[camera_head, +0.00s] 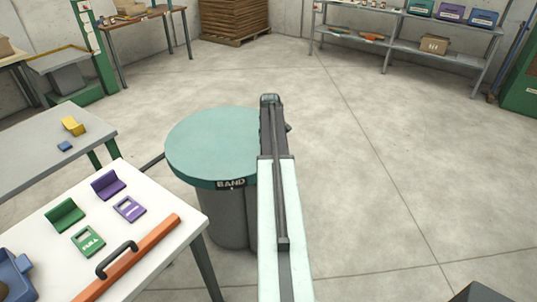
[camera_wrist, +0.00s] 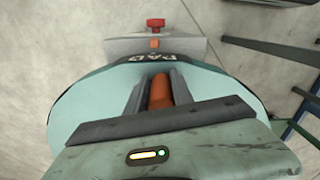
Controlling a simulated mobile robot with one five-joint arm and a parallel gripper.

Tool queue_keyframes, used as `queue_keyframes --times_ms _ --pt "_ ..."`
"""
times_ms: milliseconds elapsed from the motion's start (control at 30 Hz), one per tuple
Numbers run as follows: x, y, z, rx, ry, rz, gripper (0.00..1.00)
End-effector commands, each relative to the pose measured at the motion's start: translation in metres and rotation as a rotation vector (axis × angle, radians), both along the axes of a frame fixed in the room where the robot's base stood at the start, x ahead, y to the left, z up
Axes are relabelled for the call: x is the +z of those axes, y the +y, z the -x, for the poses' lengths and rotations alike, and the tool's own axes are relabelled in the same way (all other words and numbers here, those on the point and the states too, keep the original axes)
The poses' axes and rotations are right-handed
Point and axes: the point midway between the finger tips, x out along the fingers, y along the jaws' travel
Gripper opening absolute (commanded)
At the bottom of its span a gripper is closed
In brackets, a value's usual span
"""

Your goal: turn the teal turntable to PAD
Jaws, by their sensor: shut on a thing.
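The teal turntable (camera_head: 215,140) stands on a grey drum. Its rim label facing the head camera reads BAND (camera_head: 231,184). In the wrist view the turntable (camera_wrist: 85,110) fills the middle, and a dark rim label reading PAD (camera_wrist: 152,58) is near the top, upside down. Just beyond PAD is a grey box (camera_wrist: 125,45) with an orange mark (camera_wrist: 155,43), roughly in line with the label, and a red knob (camera_wrist: 156,24). My gripper (camera_wrist: 158,85) is shut on an orange handle (camera_wrist: 160,92) on the turntable. In the head view my arm hides the turntable's right side.
A white table (camera_head: 150,235) with several small parts and an orange bar (camera_head: 130,258) stands at lower left. A grey table (camera_head: 40,150) is behind it.

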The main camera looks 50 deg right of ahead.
Motion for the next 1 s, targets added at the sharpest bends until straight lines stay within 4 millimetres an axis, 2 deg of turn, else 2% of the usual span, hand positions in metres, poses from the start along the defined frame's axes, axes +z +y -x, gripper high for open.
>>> queue_keyframes --times_ms 167,200,267,667,767,1000 --pt "0.001 0.004 -0.005 0.005 -0.004 -0.002 0.0" --pt "0.001 0.004 -0.006 0.006 -0.005 -0.002 0.31" --pt "0.001 0.004 -0.006 0.006 -0.005 -0.001 0.48" --pt "0.005 0.005 -0.007 0.008 -0.005 -0.001 0.49" --pt "0.015 0.005 -0.007 0.007 -0.005 -0.001 0.49" --pt "0.059 0.004 -0.007 0.007 -0.005 -0.001 0.49"
